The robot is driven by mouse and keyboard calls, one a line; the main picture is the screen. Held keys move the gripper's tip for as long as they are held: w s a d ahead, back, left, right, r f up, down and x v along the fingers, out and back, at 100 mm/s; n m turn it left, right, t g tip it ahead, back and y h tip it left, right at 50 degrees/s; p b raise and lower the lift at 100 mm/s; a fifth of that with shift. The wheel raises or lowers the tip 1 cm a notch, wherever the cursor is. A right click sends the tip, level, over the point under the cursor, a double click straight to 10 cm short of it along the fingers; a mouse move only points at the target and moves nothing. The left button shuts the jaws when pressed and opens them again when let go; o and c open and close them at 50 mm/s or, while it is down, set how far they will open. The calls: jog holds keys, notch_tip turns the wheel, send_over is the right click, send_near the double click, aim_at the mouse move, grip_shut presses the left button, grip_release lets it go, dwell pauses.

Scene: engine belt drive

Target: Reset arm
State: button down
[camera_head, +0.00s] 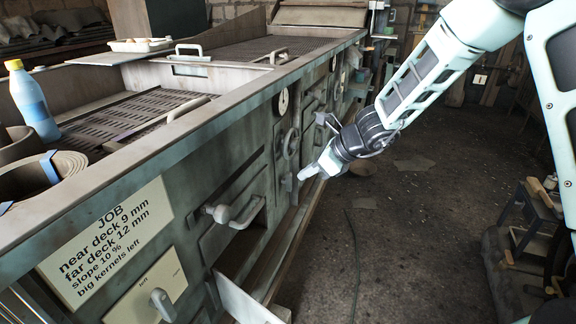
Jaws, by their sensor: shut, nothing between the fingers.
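My arm reaches in from the upper right and slopes down to the left across the floor. My gripper (308,172) is at its end, near the middle of the picture, in front of the machine's side panel. Its fingers are together and hold nothing. The fingertips point left toward the panel, close to a dark vertical bar there. I cannot tell whether they touch it.
A stool (540,200) stands right.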

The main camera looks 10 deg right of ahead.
jog(key=s+a+r+n+g+p, duration=0.1)
jog(key=s+a+r+n+g, duration=0.2)
jog(key=s+n, duration=0.35)
jog(key=s+a+r+n+h+p, duration=0.1)
jog(key=s+a+r+n, duration=0.1)
jog(key=s+a+n, duration=0.4)
jog(key=s+a+r+n+g+p, duration=0.1)
jog(key=s+a+r+n+g, duration=0.15)
jog(key=s+n, duration=0.4)
jog(key=s+d+r+n+h, duration=0.1)
jog(key=s+d+n+h, duration=0.1)
jog(key=s+n, duration=0.5)
jog(key=s+d+r+n+h+p, duration=0.1)
jog(key=s+d+r+n+h, duration=0.1)
jog(key=s+n, duration=0.5)
jog(key=s+d+h, duration=0.1)
jog(key=s+d, duration=0.1)
jog(key=s, duration=0.1)
jog(key=shift+d+r+h, duration=0.2)
jog(key=shift+r+h, duration=0.05)
jog(key=shift+h, duration=0.05)
